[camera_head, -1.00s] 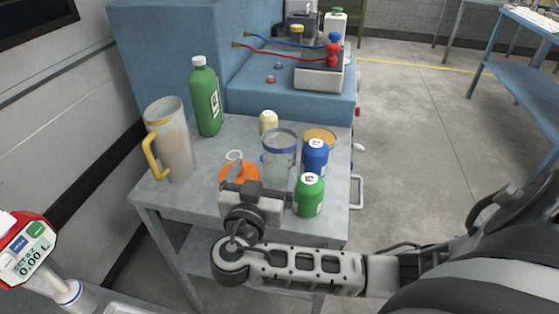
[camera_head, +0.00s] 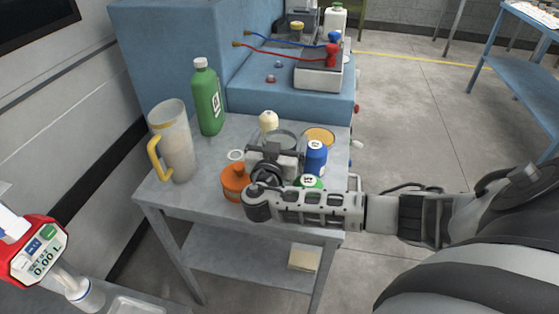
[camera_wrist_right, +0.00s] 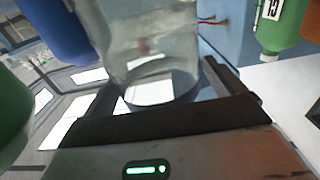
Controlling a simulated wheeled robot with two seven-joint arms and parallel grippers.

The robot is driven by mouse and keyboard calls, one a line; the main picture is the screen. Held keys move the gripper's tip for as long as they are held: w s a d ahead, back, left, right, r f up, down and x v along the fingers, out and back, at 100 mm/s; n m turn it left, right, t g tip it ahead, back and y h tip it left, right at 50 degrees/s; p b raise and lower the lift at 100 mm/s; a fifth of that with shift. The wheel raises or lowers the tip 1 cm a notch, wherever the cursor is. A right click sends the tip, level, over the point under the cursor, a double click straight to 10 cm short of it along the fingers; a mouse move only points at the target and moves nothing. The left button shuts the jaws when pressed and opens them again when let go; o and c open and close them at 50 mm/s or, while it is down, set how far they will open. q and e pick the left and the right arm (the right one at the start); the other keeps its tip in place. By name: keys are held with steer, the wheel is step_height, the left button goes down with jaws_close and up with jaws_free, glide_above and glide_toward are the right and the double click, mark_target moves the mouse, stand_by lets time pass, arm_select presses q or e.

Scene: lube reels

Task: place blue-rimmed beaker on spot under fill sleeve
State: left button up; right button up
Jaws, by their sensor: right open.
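The clear blue-rimmed beaker (camera_head: 284,135) stands on the grey table behind my right gripper (camera_head: 272,152), which hides most of it. In the right wrist view the clear beaker (camera_wrist_right: 150,45) shows between the two dark fingers of the open right gripper (camera_wrist_right: 160,100). I cannot tell whether a finger touches it. A red meter reading 0.00 L (camera_head: 40,252) is at the lower left, with a white tube with a blue ring (camera_head: 82,292) below it. I cannot make out the spot under the sleeve. My left gripper is not in view.
A frosted jug (camera_head: 175,145) and tall green bottle (camera_head: 207,100) stand farther left.

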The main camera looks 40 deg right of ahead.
steer(key=shift+c, duration=0.2)
steer(key=c, duration=1.4)
